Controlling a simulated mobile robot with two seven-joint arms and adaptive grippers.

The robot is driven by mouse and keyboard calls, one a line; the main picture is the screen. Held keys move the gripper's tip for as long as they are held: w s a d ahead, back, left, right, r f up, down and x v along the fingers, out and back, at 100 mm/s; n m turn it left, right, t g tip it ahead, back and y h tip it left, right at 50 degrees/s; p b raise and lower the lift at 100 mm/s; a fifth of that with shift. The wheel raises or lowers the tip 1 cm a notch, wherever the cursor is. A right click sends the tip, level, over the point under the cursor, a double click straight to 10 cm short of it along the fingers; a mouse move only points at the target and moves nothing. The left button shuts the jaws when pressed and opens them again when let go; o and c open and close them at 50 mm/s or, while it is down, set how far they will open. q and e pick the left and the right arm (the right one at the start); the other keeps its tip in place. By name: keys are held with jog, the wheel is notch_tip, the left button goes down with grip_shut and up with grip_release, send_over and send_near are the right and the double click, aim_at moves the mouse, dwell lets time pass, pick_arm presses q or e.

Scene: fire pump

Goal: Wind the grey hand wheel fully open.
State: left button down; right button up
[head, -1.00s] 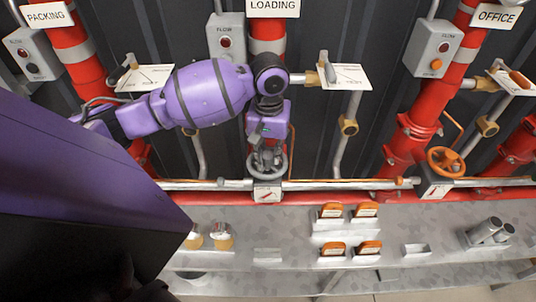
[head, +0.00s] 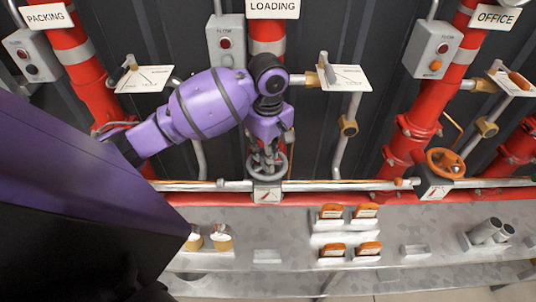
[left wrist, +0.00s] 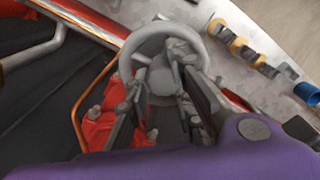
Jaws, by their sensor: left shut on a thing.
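The grey hand wheel (head: 281,166) sits on the red pipe below the LOADING sign, above a small plate with a red pointer mark (head: 267,195). It also shows in the left wrist view as a grey ring (left wrist: 128,62). My left gripper (head: 265,156) reaches down onto the wheel from above. In the left wrist view its fingers (left wrist: 160,68) straddle the wheel's middle and are shut on it. The gripper covers part of the wheel's hub and rim. My right gripper is not in view.
An orange hand wheel (head: 446,163) stands to the right below the OFFICE sign (head: 496,16). A grey flow box (head: 226,42) and lever plates flank the LOADING pipe. A grey shelf (head: 290,225) below holds orange-topped blocks (head: 332,212) and metal cylinders (head: 486,231).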

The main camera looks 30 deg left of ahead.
pick_arm(q)
jog(key=shift+s+d+f+n, duration=0.1)
jog(key=shift+s+f+n, duration=0.1)
jog(key=shift+f, duration=0.35)
jog(key=shift+s+f+n, duration=0.1)
jog(key=shift+s+f, duration=0.05)
jog(key=shift+f, duration=0.4)
jog(key=n, duration=0.3)
jog(key=shift+n, duration=0.4)
jog(key=n, duration=0.4)
jog(key=c, duration=1.7)
grip_release()
jog(key=o, duration=0.3)
jog(key=shift+w+f, duration=0.1)
jog(key=shift+w, duration=0.15)
jog(key=shift+r, duration=0.4)
jog(key=shift+c, duration=1.2)
jog(key=shift+w+a, duration=0.1)
jog(key=shift+a, duration=0.1)
jog(key=shift+r, duration=0.1)
